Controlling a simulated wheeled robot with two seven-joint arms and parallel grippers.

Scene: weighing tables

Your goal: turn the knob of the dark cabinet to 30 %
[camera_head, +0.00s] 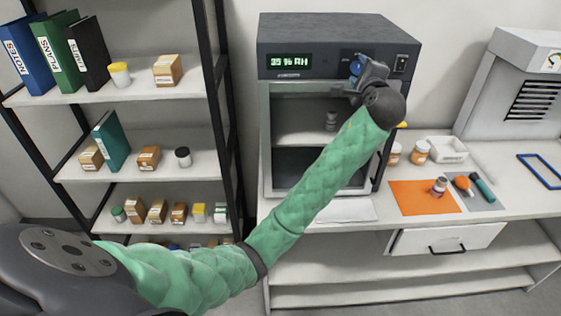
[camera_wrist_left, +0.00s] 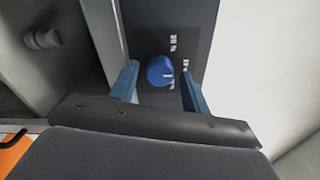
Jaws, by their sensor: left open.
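The dark cabinet (camera_head: 325,30) stands on the bench, with a green-lit display (camera_head: 289,62) at its upper left. The display shows a % RH reading in the thirties; its last digit is hard to tell. The blue knob (camera_wrist_left: 160,71) with a small white mark is on the dark front panel, with printed scale marks beside it. My left gripper (camera_wrist_left: 160,88) is open, one blue finger on each side of the knob, with visible gaps. In the head view my left gripper (camera_head: 366,72) is at the panel and largely hides the knob. My right gripper is out of view.
A power switch (camera_head: 401,63) sits right of the knob.

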